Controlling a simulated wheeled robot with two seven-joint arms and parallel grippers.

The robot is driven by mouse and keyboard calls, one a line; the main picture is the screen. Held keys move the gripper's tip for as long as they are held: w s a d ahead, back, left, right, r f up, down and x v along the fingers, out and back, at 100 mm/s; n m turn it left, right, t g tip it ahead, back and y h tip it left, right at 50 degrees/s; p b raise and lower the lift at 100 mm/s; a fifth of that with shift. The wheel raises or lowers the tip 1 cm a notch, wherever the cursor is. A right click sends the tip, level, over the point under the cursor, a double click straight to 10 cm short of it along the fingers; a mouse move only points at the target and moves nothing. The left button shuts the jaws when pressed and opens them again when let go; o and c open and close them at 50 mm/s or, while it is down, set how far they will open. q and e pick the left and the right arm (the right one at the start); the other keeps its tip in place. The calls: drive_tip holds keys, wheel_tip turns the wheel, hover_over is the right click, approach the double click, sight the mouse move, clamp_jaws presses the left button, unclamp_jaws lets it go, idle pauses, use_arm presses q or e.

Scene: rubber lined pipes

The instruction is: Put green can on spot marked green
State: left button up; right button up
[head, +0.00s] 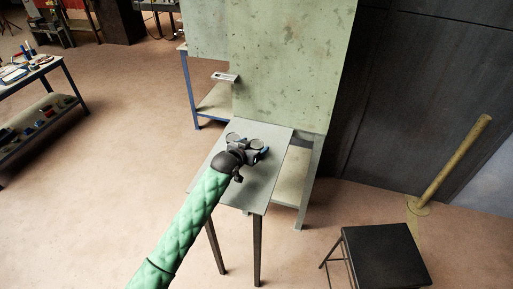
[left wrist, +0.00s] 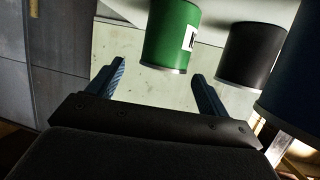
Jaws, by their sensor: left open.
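A green can (left wrist: 172,32) with a white label and a silver rim shows at the top of the left wrist view. My left gripper (head: 249,151) is over the small grey table (head: 266,186) in the head view. In the left wrist view my left gripper (left wrist: 158,76) is open, with the green can ahead in the gap between its fingers and nothing held. The green can cannot be told apart in the head view, where the gripper covers part of the group on the table. I cannot make out a green-marked spot. My right gripper is not in view.
A black can (left wrist: 249,54) stands right of the green can, and a dark blue can (left wrist: 294,80) is close at the right edge. A speckled pale green panel (head: 285,70) rises behind the table. A black stool (head: 384,257) stands at front right. Open floor lies left.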

sight(257, 142)
use_arm(q)
drive_tip(key=p+x, duration=0.2)
drive_tip(key=shift+w+f, duration=0.1)
drive_tip(key=shift+w, duration=0.3)
drive_tip(key=shift+w+d+f+p, duration=0.35)
drive_tip(key=shift+w+p, duration=0.2)
drive_tip(key=shift+p, duration=0.15)
drive_tip(key=shift+w+d+f, duration=0.1)
drive_tip(key=shift+w+d, duration=0.05)
drive_tip(key=shift+w, duration=0.1)
drive_tip(key=shift+w+f, duration=0.25)
drive_tip(key=shift+f, duration=0.1)
drive_tip(key=shift+d+r, duration=0.1)
drive_tip(key=c, duration=1.4)
drive_tip(key=shift+o, duration=0.2)
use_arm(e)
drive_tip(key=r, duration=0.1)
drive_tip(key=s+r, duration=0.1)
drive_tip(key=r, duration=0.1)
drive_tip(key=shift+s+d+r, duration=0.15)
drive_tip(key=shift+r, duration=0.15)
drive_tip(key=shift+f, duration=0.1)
